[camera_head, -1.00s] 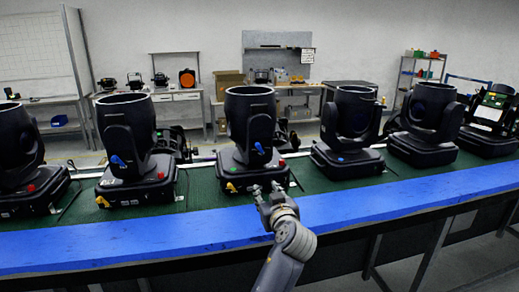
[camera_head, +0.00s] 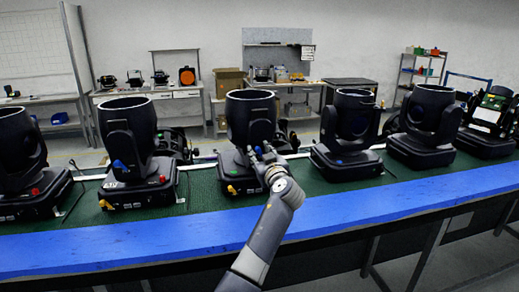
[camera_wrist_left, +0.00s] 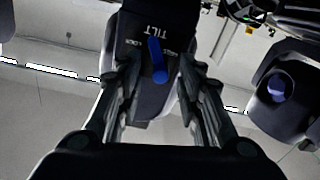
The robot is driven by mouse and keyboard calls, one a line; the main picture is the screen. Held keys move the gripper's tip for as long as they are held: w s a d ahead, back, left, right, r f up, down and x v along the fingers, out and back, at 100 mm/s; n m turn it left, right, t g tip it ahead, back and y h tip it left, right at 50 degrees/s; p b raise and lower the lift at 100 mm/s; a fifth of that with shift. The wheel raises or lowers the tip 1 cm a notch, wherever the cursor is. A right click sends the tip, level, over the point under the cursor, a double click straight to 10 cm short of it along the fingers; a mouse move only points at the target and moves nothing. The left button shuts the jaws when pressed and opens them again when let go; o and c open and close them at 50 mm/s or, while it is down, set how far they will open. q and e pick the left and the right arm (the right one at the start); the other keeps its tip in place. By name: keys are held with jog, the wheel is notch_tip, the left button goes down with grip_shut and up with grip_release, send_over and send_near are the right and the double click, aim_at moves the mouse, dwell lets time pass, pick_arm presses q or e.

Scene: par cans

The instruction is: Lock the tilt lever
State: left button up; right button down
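The black par can (camera_head: 249,112) in the middle of the row stands upright on its base, on the green surface. Its blue tilt lever (camera_wrist_left: 158,64) shows in the left wrist view, on a dark arm plate marked TILT and LOCK. The lever slants slightly, its rounded end low in that picture. My left gripper (camera_head: 261,152) is in front of this arm plate and largely hides the lever in the head view. In the wrist view its fingers (camera_wrist_left: 157,78) are spread, one on each side of the lever, with gaps visible. My right gripper is in neither view.
Similar par cans stand to the left (camera_head: 128,125) and right (camera_head: 350,120) on the green surface (camera_head: 215,196). A blue front edge (camera_head: 150,236) runs along the table. A yellow part (camera_head: 231,190) sticks out low on the middle can's base.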

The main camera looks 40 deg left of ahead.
pick_arm(q)
jog(key=shift+w+a, duration=0.3)
jog(key=shift+a, duration=0.15)
